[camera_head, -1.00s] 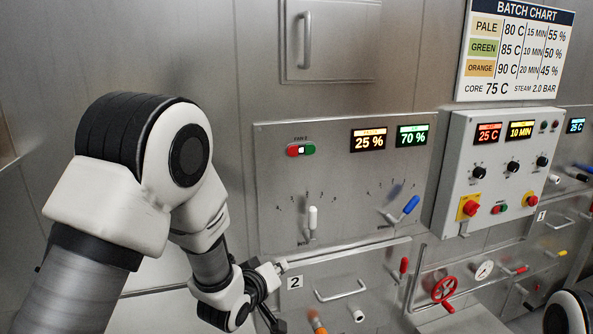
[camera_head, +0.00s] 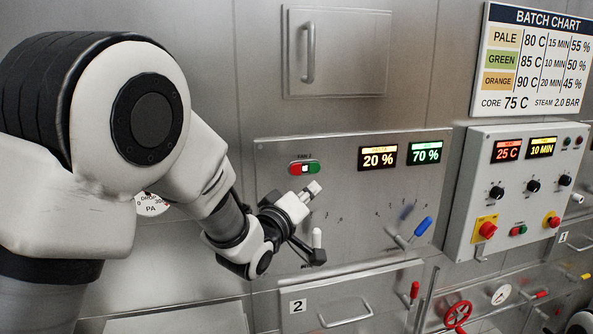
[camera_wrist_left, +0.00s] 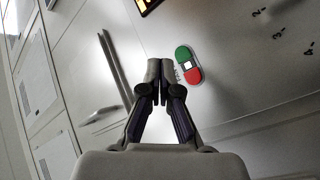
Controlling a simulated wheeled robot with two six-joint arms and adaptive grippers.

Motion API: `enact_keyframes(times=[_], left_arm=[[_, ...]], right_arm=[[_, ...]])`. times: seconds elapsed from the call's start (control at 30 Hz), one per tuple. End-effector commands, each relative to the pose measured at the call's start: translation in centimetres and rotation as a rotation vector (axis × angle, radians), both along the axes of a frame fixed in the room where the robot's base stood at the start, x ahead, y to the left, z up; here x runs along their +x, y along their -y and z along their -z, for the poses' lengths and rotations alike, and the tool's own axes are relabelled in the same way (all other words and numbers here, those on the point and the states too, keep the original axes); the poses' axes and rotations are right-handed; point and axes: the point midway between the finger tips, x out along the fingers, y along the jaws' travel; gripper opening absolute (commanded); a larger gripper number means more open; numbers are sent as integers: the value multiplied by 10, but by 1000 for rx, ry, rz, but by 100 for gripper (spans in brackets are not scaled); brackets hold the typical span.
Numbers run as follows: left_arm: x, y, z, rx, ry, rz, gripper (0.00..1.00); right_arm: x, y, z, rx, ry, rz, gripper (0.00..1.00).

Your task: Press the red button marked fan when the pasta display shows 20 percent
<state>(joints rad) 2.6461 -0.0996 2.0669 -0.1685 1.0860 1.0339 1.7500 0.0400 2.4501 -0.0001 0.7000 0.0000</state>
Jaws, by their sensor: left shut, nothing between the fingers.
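The pasta display (camera_head: 378,157) on the steel panel reads 20 % in yellow. The red button (camera_head: 295,169) sits left of a green button (camera_head: 314,167) under a small label that looks like "FAN 2". In the left wrist view, the red button (camera_wrist_left: 193,76) is below the green button (camera_wrist_left: 184,53). My left gripper (camera_head: 313,188) is shut and empty, just below the buttons in the head view. In the left wrist view, its closed fingertips (camera_wrist_left: 160,66) are left of the button pair and look apart from it. My right gripper is not in view.
A second display (camera_head: 425,153) reads 70 % in green. A white-tipped lever (camera_head: 317,238) stands below my gripper, and a blue-handled lever (camera_head: 423,227) is to the right. A control box (camera_head: 478,205) with red knobs is farther right. A cupboard door (camera_head: 350,75) is above.

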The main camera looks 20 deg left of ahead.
Motion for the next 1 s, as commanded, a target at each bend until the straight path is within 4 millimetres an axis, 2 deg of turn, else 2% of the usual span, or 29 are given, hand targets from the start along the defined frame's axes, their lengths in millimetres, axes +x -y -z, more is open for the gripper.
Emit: enact_keyframes(times=[0.6, 1.0], left_arm=[[64, -43, 0, -1, -1, -1, 0], [71, -48, 1, 0, -1, -1, 0]], right_arm=[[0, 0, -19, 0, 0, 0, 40], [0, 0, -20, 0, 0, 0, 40]])
